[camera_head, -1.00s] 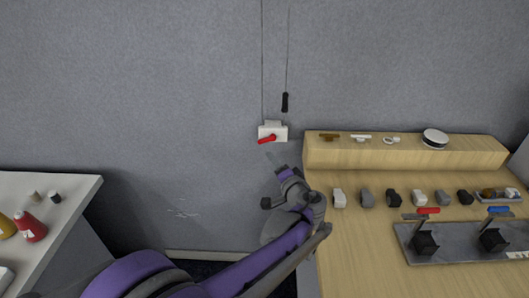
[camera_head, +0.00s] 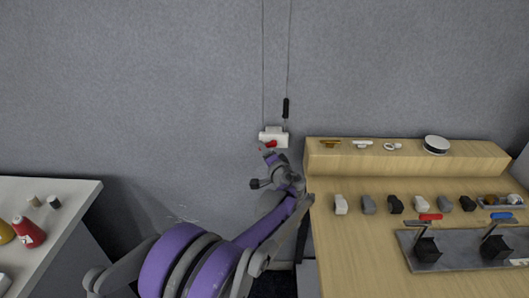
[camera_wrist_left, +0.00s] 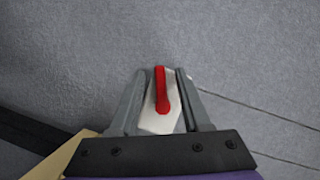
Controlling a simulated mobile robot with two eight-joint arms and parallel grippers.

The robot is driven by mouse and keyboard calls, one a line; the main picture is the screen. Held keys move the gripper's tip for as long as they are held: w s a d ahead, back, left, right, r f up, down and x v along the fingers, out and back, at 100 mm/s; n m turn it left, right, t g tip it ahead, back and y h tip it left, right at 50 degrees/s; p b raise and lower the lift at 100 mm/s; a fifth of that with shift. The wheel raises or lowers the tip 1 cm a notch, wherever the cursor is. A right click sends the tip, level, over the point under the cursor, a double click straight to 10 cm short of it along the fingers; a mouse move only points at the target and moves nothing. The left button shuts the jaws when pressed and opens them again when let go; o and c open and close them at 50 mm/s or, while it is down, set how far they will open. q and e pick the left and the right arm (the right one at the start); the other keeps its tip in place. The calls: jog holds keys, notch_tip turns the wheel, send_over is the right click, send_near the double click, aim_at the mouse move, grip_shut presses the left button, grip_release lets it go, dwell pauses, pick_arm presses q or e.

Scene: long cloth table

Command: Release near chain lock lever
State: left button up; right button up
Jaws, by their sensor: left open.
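The chain lock is a small white box (camera_head: 274,133) on the grey wall, with a red lever (camera_head: 271,143) on its front. My left gripper (camera_head: 267,153) is just below and in front of the box, its fingers pointing up at the lever. In the left wrist view the red lever (camera_wrist_left: 162,92) and part of the white box (camera_wrist_left: 160,122) show between the two grey fingers of the gripper (camera_wrist_left: 161,74). The fingers are apart, with a gap on each side of the lever. How near they are in depth is unclear. My right gripper is not in view.
Two thin cords run up the wall above the box; one has a black handle (camera_head: 285,108). A wooden bench (camera_head: 345,240) at the right carries a raised shelf, several small parts and a grey clamp plate (camera_head: 455,257). A white table (camera_head: 65,205) is at left.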

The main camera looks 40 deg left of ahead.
pick_arm(q)
grip_shut()
jog(key=shift+a+r+m+y, duration=0.1)
jog(key=shift+r+m+y, duration=0.3)
jog(key=shift+m+y, duration=0.55)
jog(key=shift+m+h, duration=0.25)
grip_release()
jog(key=v, duration=1.1)
jog(key=shift+s+a, duration=0.1)
